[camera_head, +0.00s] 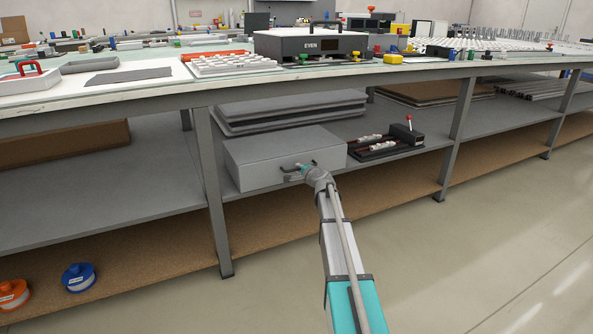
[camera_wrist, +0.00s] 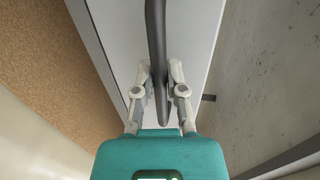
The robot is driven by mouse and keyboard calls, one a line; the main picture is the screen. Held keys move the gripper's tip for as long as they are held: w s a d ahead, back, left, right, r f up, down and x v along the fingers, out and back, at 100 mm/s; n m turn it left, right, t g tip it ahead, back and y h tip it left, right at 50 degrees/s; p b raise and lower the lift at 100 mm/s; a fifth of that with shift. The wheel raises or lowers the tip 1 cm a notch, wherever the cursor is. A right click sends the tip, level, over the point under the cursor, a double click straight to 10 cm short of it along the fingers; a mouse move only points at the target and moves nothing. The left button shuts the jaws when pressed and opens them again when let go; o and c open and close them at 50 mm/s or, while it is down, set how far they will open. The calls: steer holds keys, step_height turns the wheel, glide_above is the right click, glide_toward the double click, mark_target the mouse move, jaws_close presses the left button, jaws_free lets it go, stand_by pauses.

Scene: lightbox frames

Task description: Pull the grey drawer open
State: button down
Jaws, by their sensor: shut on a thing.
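The grey drawer (camera_head: 262,161) is a box-shaped unit on the shelf under the workbench, and its front faces me. Its dark bar handle (camera_head: 291,168) sits on the right part of the front. My gripper (camera_head: 304,168) is at the handle. In the wrist view, the handle (camera_wrist: 156,35) runs between the two fingers of my gripper (camera_wrist: 160,80), which are shut on it. The drawer front (camera_wrist: 195,30) shows as a pale panel behind the handle. The drawer looks closed, with no gap seen at its front.
A dark fixture with a red-knobbed lever (camera_head: 405,136) stands right of the drawer on the shelf (camera_head: 130,182). Grey trays (camera_head: 290,108) lie behind it. A table leg (camera_head: 212,190) stands to the left. The floor (camera_head: 450,260) in front is clear. Orange and blue spools (camera_head: 78,277) sit low left.

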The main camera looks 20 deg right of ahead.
steer(key=f+v, duration=0.2)
steer(key=v, duration=0.8)
steer(key=d+f+v, duration=0.1)
steer(key=f+v, duration=0.1)
steer(key=v, duration=0.7)
steer(key=shift+v, duration=0.8)
steer(key=shift+f, duration=0.1)
steer(key=c, duration=0.7)
jaws_free()
steer(key=shift+a, duration=0.15)
steer(key=shift+a, duration=0.1)
steer(key=shift+s, duration=0.2)
